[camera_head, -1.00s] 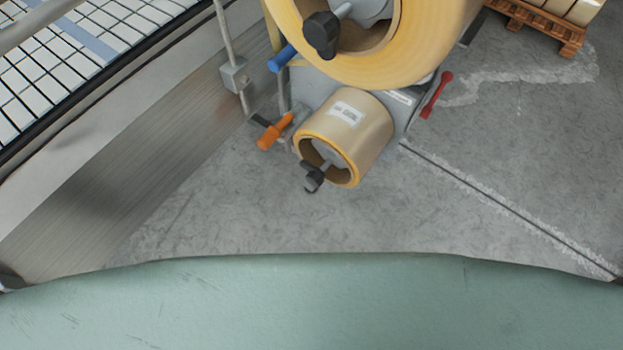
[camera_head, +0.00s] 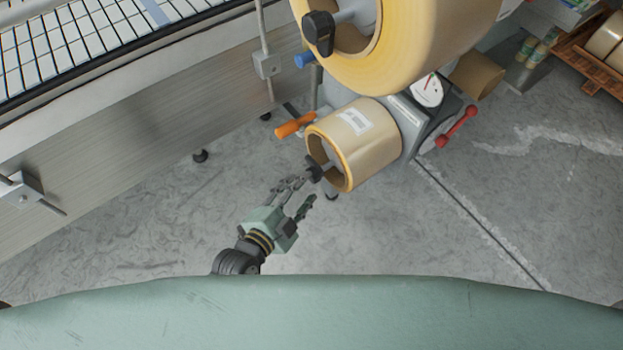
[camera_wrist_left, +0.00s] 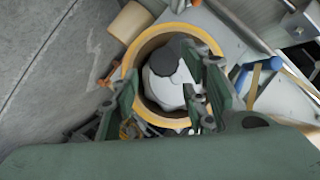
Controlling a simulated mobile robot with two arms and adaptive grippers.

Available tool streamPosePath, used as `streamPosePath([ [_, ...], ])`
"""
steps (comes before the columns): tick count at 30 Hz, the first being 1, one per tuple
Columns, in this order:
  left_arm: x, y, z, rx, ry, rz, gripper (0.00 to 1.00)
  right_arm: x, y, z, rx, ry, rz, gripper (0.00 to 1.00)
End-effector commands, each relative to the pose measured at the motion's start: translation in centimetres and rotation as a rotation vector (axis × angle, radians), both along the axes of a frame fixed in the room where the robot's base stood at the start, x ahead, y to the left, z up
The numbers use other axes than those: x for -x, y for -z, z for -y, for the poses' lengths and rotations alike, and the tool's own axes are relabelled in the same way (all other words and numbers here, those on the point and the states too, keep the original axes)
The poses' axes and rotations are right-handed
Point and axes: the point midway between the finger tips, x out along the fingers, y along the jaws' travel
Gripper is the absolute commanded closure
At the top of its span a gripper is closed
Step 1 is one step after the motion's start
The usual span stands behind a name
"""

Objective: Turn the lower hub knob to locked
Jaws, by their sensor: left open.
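The lower hub knob (camera_head: 314,171) is small and black, at the front of the lower tape roll's core. The lower tape roll (camera_head: 362,146) is tan with a yellow rim and a white label. My left gripper (camera_head: 306,191) is open, its fingertips just below and left of the knob in the head view; contact cannot be told. In the left wrist view, the open left gripper (camera_wrist_left: 172,92) has its fingers on either side of a roll's core. A dark knob (camera_wrist_left: 164,58) on a pale hub shows there; I cannot tell which roll it is. My right gripper is not in view.
The larger upper roll (camera_head: 420,45) with its black knob (camera_head: 319,33) overhangs the lower one. An orange handle (camera_head: 294,126) is at left, a red handle (camera_head: 457,127) at right. A conveyor (camera_head: 130,130) borders the left. Open concrete floor (camera_head: 430,240) lies at lower right.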

Motion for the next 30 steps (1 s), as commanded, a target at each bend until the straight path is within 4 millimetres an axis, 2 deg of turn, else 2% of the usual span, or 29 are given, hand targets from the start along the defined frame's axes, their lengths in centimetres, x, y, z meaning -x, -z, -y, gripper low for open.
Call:
streamPosePath([
  [3,-1.8,0.4,1.1,0.002,0.000,0.001,0.59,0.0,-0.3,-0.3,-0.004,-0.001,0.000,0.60],
  [9,-3.7,1.2,2.2,0.001,0.000,0.000,0.59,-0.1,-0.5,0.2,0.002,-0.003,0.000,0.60],
  [20,-4.2,1.4,2.5,0.000,0.000,-0.002,0.59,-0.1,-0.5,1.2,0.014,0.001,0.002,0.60],
  [30,-4.1,1.5,2.5,-0.001,0.000,-0.004,0.89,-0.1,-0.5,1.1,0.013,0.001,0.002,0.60],
])
